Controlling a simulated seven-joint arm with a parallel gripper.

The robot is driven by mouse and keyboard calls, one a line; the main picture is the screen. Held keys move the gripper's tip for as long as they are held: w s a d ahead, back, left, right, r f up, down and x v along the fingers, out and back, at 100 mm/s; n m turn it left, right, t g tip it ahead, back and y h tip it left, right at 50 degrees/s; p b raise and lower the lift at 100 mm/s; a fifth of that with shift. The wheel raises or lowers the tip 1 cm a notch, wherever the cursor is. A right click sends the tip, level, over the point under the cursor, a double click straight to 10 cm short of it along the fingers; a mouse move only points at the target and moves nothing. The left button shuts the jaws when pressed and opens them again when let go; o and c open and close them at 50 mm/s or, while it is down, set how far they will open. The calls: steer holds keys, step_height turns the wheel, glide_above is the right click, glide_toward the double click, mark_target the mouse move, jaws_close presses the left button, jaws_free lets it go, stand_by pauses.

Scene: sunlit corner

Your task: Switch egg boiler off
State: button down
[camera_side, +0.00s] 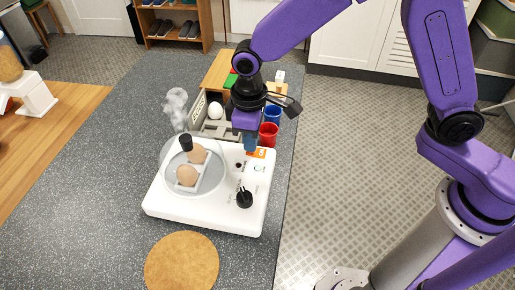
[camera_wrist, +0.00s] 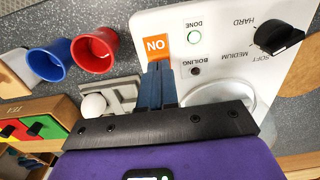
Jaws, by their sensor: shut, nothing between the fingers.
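The egg boiler (camera_side: 160,203) is a white box with a clear lid (camera_side: 164,162); two brown eggs (camera_side: 187,175) lie under it and steam (camera_side: 175,107) rises. Its orange switch (camera_side: 262,152) reads ON, and it also shows in the wrist view (camera_wrist: 156,46). My gripper (camera_side: 250,146) is shut and empty. Its blue fingertips (camera_wrist: 158,66) are right at the switch's edge; I cannot tell whether they touch. A black knob (camera_wrist: 279,38) sits beside HARD, MEDIUM and SOFT marks. The DONE lamp (camera_wrist: 193,20) is ringed green; the BOILING lamp (camera_wrist: 195,70) looks dark.
A blue cup (camera_side: 272,114) and a red cup (camera_side: 269,135) stand behind the boiler. A grey carton (camera_side: 200,127) with a white egg (camera_side: 216,110) and a wooden box (camera_side: 217,72) are also behind. A round cork mat (camera_side: 181,264) lies in front. The grey counter's left side is clear.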

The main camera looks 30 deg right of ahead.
steer(key=shift+f, duration=0.35)
steer(key=shift+r, duration=3.55)
steer(key=shift+s+d, duration=0.15)
steer(key=shift+d, duration=0.05)
steer(key=s+d+r+n, duration=0.2)
steer(key=s+d+n, duration=0.1)
steer(key=s+d, duration=1.9)
steer(key=shift+s+d+n, duration=0.25)
steer(key=shift+n, duration=0.05)
